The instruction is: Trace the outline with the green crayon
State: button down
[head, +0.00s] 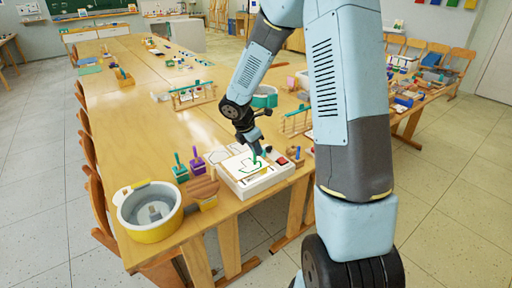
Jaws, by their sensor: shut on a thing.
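My gripper (252,147) points down over a white box-like board (262,188) near the front corner of the table. It is shut on the green crayon (256,157), of which a small green part shows below the jaws. The crayon's tip is over the white sheet on the board; I cannot tell whether it touches. A dark outline and some green line (243,168) show on the sheet, too small to tell how they lie on each other. My arm comes in from the upper right and hides part of the table behind.
To the left stand a green-handled block (180,173), a purple-handled block (197,165) and a round yellow-and-white tub (150,210). A wooden piece (204,190) lies beside the board. A small red item (282,160) is at its right. A rack (193,96) stands behind.

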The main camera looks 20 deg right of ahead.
jog(key=shift+f, duration=1.45)
dwell(0.8)
jog(key=shift+r, duration=0.1)
dwell(0.6)
jog(key=shift+r, duration=1.95)
jog(key=shift+w+d+f, duration=0.2)
jog(key=shift+d+f, duration=0.1)
jog(key=shift+d, duration=0.2)
jog(key=shift+w+d+f, duration=0.15)
jog(key=shift+d+f, duration=0.15)
jog(key=shift+d, duration=0.2)
jog(key=shift+f, duration=1.45)
jog(key=shift+r, duration=0.1)
